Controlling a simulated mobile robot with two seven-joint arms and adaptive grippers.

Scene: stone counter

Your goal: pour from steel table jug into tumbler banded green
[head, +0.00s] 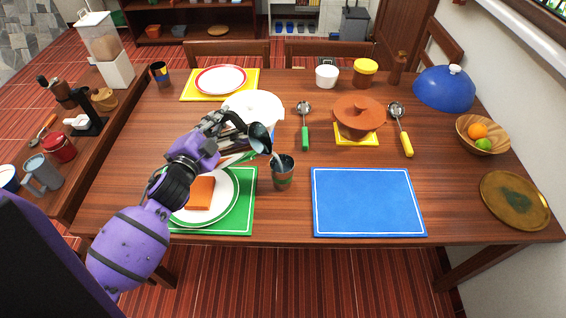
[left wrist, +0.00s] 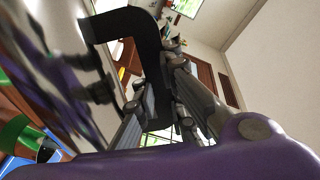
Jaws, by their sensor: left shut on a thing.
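The steel table jug (head: 260,137) is tilted, its mouth facing down and to the right, above and slightly left of the green-banded tumbler. A pale stream shows between the jug's mouth and the tumbler's opening. The tumbler (head: 283,173) stands upright on the wooden table, between the green and blue mats. My left gripper (head: 232,128) is shut on the jug on its left side. In the left wrist view its fingers (left wrist: 165,110) are around a dark handle (left wrist: 150,45). The level inside the tumbler is too small to tell. My right gripper is not in view.
A green mat (head: 245,222) with a white plate (head: 232,205) and orange napkin (head: 200,194) lies under my left arm. A blue mat (head: 368,202) lies bare to the right. A green-handled ladle (head: 305,138) lies behind the tumbler.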

